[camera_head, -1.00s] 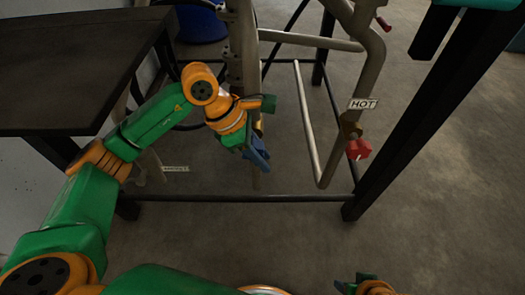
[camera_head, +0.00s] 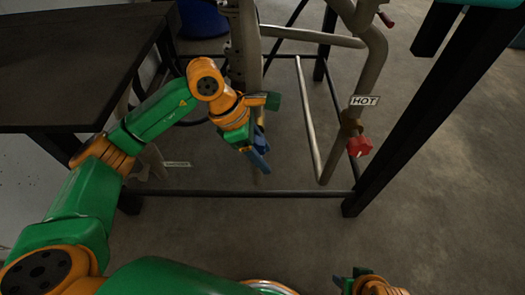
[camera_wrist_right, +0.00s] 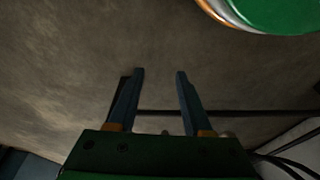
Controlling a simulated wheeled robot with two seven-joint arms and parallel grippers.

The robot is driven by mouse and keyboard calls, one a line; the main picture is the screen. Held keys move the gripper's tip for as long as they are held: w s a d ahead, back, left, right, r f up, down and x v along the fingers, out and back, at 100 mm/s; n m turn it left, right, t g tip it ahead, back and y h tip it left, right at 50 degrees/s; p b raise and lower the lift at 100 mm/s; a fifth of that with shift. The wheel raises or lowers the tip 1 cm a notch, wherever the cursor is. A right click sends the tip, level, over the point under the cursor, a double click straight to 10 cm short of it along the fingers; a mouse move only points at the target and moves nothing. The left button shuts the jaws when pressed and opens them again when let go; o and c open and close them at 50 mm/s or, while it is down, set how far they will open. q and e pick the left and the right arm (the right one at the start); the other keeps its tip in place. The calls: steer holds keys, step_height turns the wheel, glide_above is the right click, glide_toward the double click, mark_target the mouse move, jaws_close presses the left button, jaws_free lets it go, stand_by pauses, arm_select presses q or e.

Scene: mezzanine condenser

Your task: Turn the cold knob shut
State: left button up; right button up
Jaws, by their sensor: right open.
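No cold knob can be made out in either view. My left gripper (camera_head: 261,152), with dark blue fingers, reaches down beside a vertical grey pipe in the middle of the head view. Its fingers overlap the pipe's lower end, and I cannot tell whether they hold anything. A red knob (camera_head: 360,146) sits on a bent pipe to the right, below a tag reading HOT (camera_head: 364,100). My left gripper is well apart from it. My right gripper (camera_wrist_right: 160,75) is open and empty, with bare floor behind its fingers.
A dark table (camera_head: 75,65) stands at the left. A small pale label (camera_head: 177,164), too small to read, shows near its leg. A dark slanting post (camera_head: 425,110) stands right of the red knob. A low dark bar (camera_head: 230,196) crosses below the pipes. Open floor lies at right.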

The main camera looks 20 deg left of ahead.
arm_select(q)
steer(key=shift+a+r, duration=0.1)
steer(key=shift+r, duration=0.1)
steer(key=p+v, duration=0.1)
steer(key=v, duration=0.2)
steer(key=shift+a, duration=0.15)
steer(key=s+a, duration=0.3)
steer(key=a, duration=0.8)
steer(key=shift+s+f, duration=0.15)
steer(key=shift+f, duration=0.05)
arm_select(e)
step_height(320, 180, down, 2)
